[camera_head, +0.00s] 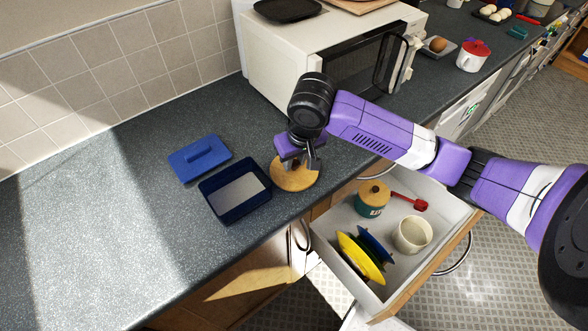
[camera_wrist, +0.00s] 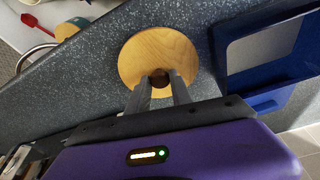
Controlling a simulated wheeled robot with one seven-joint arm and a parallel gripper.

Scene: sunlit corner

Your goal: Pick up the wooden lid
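The wooden lid (camera_head: 292,178) is a round, light-wood disc lying on the dark counter near its front edge, right of an open blue container. In the wrist view the lid (camera_wrist: 140,52) shows a small dark knob (camera_wrist: 159,79) near its lower rim. My gripper (camera_head: 304,166) points down over the lid and hides part of it. In the wrist view my gripper's two grey fingers (camera_wrist: 162,83) stand apart on either side of the knob. Whether they press on the knob I cannot tell. The lid appears to rest on the counter.
The dark blue container (camera_head: 233,216) and its blue cover (camera_head: 200,158) lie left of the lid. A white microwave (camera_head: 275,65) stands behind. Below the counter edge, an open drawer (camera_head: 329,262) holds a teal pot, mug and plates. The counter's left is clear.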

